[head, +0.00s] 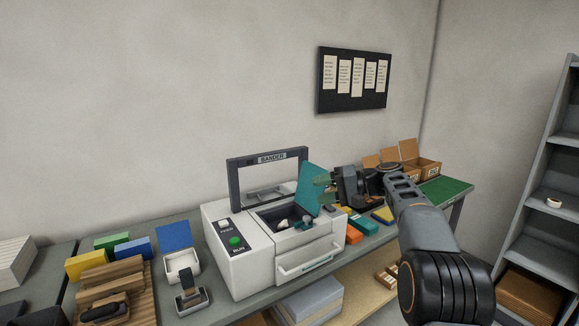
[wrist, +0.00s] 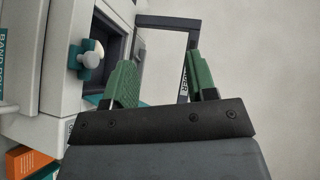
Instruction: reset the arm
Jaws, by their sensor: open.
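My gripper (head: 322,189) is at the end of my arm, which reaches in from the right in the head view. Its green fingers are beside the raised teal lid of the white bander machine (head: 232,262). In the wrist view my gripper (wrist: 160,62) has its two green fingers apart, with nothing between them. The machine's white body (wrist: 60,60) and its opening fill the left of that view.
The machine's dark upright frame (head: 234,178) stands behind its opening. Cardboard boxes (head: 424,168) and a green mat (head: 447,188) are at the bench's far end. A grey shelf (head: 545,180) stands at right. The wall above the bench is clear around a notice board (head: 323,100).

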